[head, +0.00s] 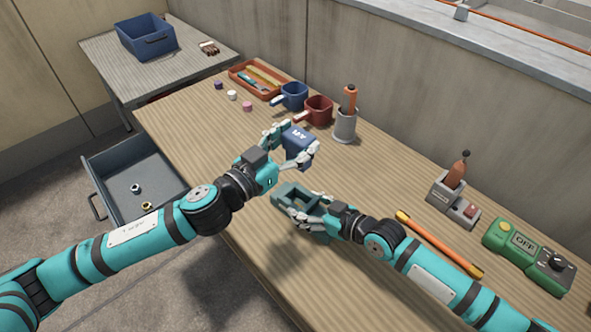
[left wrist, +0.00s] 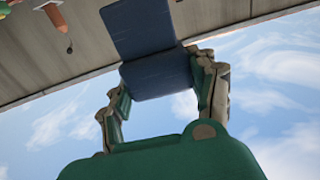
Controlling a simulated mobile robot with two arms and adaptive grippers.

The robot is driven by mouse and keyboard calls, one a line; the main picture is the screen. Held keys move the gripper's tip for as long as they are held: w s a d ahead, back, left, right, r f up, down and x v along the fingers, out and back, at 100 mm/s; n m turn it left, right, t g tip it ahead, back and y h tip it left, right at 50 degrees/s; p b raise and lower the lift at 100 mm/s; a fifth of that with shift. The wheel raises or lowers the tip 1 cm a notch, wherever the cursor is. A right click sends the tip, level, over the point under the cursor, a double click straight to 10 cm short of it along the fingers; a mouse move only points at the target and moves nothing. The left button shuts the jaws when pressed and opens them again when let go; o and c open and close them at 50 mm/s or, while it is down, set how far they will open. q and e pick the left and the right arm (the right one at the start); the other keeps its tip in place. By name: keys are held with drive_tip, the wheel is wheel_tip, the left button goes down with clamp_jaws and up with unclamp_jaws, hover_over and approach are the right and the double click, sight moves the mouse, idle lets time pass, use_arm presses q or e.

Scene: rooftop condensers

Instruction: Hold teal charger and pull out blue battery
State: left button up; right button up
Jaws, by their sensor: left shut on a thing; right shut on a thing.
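My left gripper (head: 291,148) is shut on the blue battery (head: 297,140) and holds it above the workbench. The battery also shows between the fingers in the left wrist view (left wrist: 148,45). The teal charger (head: 293,194) is a dark teal block with an open bay, low over or on the bench; I cannot tell if it touches the wood. My right gripper (head: 305,212) is shut on the charger. The battery is apart from the charger, up and behind it in the head view.
On the workbench (head: 350,260) stand a blue cup (head: 293,94), a red cup (head: 318,109), a grey holder (head: 345,127), and an orange bar (head: 438,244). A green OFF box (head: 525,246) is at right. An open drawer (head: 112,196) juts out at left.

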use_arm(q)
wheel_tip(320, 180, up, 12)
drive_tip(key=shift+r, duration=0.25)
use_arm(e)
drive_tip(key=shift+s+f, duration=0.1)
drive_tip(key=o, duration=1.8)
drive_tip(key=shift+o, duration=0.2)
drive_tip(key=p+v, duration=0.3)
drive_tip(key=v, duration=0.4)
drive_tip(key=shift+d+r+p, duration=0.2)
drive_tip(key=shift+r+p, duration=0.1)
drive_tip(key=shift+p, duration=0.1)
drive_tip(key=shift+v, duration=0.75)
use_arm(q)
wheel_tip(320, 180, up, 4)
drive_tip(key=shift+r, duration=0.1)
use_arm(e)
drive_tip(key=shift+f, duration=0.15)
